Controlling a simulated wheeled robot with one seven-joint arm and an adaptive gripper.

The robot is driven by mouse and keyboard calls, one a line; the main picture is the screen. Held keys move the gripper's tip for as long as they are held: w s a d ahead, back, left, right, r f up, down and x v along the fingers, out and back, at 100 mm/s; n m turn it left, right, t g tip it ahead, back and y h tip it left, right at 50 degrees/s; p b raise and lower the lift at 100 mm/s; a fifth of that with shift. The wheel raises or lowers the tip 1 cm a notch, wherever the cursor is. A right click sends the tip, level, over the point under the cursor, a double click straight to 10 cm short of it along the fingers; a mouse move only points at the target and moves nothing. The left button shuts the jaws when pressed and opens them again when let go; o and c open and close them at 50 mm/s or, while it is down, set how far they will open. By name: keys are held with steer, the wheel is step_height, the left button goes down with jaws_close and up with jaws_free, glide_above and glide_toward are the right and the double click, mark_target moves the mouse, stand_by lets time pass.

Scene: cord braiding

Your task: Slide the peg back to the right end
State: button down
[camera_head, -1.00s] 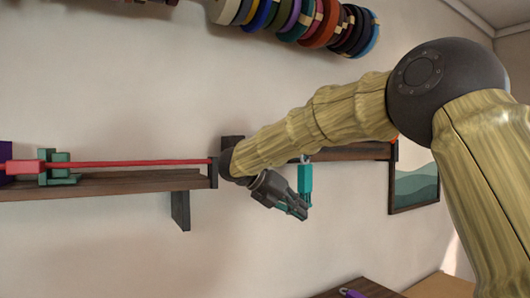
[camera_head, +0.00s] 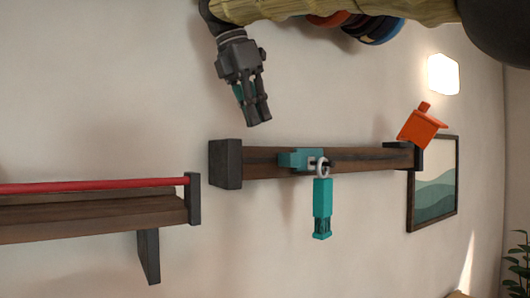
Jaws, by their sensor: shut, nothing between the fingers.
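A dark wooden rail (camera_head: 375,160) with dark end blocks is fixed to the wall. A teal sliding block (camera_head: 293,159) sits near the rail's middle, and a short dark peg (camera_head: 330,163) sticks out beside it. A pale ring (camera_head: 321,166) hangs there with a teal weight (camera_head: 322,198) below it. My gripper (camera_head: 258,118) is shut and empty. It points down, above and to the left of the sliding block in the picture, apart from the rail.
A framed picture (camera_head: 453,220) hangs at right.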

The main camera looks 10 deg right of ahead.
steer(key=x, duration=0.3)
steer(key=p+x, duration=0.1)
steer(key=x, duration=0.1)
steer(key=p+x, duration=0.1)
steer(key=x, duration=0.2)
steer(key=shift+s+d+f, duration=0.1)
steer(key=shift+s+f, duration=0.2)
steer(key=shift+s, duration=0.05)
steer(key=shift+w+d+f, duration=0.15)
steer(key=shift+w+f, duration=0.1)
steer(key=shift+f, duration=0.15)
steer(key=shift+s+r, duration=0.1)
